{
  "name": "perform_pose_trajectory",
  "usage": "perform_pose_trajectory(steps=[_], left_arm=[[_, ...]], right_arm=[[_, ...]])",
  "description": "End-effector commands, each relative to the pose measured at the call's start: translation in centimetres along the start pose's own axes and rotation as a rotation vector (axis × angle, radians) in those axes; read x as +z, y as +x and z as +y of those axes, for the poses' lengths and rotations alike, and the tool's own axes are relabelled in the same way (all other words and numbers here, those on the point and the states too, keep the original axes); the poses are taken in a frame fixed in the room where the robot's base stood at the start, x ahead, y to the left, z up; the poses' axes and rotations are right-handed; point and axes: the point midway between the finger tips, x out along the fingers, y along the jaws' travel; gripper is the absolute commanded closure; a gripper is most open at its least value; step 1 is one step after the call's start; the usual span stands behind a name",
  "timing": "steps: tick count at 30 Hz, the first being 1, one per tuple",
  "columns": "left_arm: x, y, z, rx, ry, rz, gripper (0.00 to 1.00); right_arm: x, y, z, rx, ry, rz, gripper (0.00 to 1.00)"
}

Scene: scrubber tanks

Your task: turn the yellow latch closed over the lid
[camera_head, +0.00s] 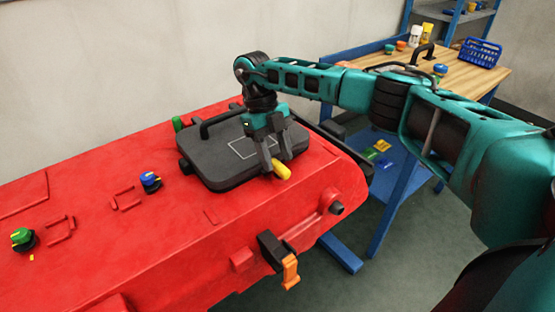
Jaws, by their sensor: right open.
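The dark grey lid (215,165) lies flat on top of the red scrubber tank (100,230). The yellow latch (281,171) is at the lid's front right edge. My right gripper (275,168) points down over that edge, its open fingers at the latch; I cannot tell whether they touch it. The latch's far end is hidden by the fingers, so how far it lies over the lid is unclear. My left gripper is not in view.
Blue and green knobs (150,181) stand left on the tank. An orange-handled clasp (290,271) hangs on its front side. A blue workbench with a wooden top (470,80) holds a blue basket (479,52) and small items behind my right arm.

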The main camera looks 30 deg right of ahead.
Motion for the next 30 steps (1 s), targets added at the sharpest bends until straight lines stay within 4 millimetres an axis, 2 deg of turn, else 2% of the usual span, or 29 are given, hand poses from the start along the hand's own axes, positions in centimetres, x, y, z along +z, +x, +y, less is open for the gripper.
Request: perform_pose_trajectory(steps=[9,13,18,30], left_arm=[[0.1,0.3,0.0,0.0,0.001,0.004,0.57],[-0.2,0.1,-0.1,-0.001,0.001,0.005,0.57],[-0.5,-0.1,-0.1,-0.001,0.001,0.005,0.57],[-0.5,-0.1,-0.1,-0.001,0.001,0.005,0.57]], right_arm=[[0.1,-7.2,0.1,0.0,0.001,-0.005,0.51],[-0.1,-9.6,0.1,-0.001,0.002,-0.001,0.51],[-0.1,-11.0,0.0,-0.001,0.001,0.0,0.51],[0.0,-11.2,0.0,0.0,-0.001,0.0,0.51]])
